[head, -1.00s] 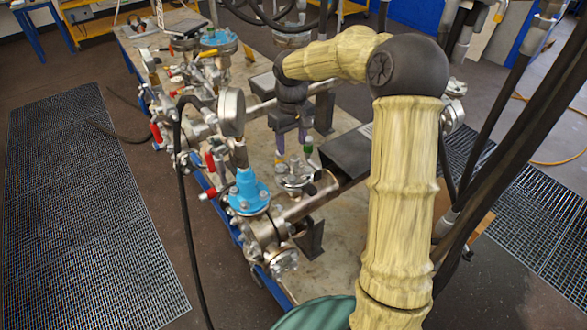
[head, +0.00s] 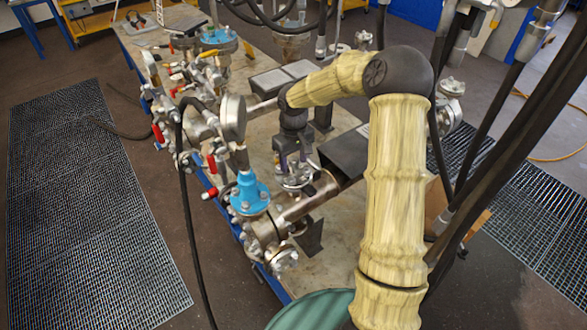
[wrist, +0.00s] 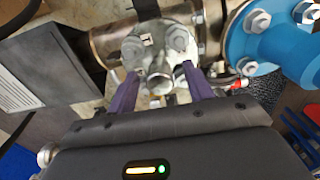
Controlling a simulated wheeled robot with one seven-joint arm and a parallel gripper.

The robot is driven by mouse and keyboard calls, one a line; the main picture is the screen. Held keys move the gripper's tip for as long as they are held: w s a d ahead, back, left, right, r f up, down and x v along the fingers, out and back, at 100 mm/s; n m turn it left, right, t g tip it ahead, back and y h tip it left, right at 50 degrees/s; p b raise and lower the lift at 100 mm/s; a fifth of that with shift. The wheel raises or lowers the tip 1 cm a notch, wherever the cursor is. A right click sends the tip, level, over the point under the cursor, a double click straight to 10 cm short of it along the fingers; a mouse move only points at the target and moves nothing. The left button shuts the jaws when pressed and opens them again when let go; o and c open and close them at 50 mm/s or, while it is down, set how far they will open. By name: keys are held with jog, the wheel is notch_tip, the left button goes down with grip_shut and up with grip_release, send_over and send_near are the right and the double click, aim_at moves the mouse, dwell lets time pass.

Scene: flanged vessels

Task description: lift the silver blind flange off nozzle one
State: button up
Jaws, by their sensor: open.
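The silver blind flange (head: 297,180) lies on top of a short nozzle on the metal pipe vessel (head: 318,194). In the wrist view the flange (wrist: 150,48) shows bolt heads around its rim and a round central stub (wrist: 160,76). My gripper (wrist: 161,84) is open, with its purple fingers on either side of the stub. In the head view my gripper (head: 293,166) points down just above the flange. I cannot tell whether the fingers touch the stub. The nozzle under the flange is mostly hidden.
A black hose (head: 183,190) hangs at the left. Bare bench (head: 335,262) shows in front.

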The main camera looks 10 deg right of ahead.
aim_at(293, 159)
dwell(0.5)
grip_shut()
jog(key=shift+r, duration=0.1)
jog(key=shift+w+r+b, duration=0.15)
jog(key=shift+r+b, duration=0.15)
jog(key=shift+r, duration=0.25)
notch_tip(293, 159, up, 9)
jog(key=shift+f+b, duration=0.1)
jog(key=shift+b, duration=1.05)
jog(key=shift+f, duration=0.1)
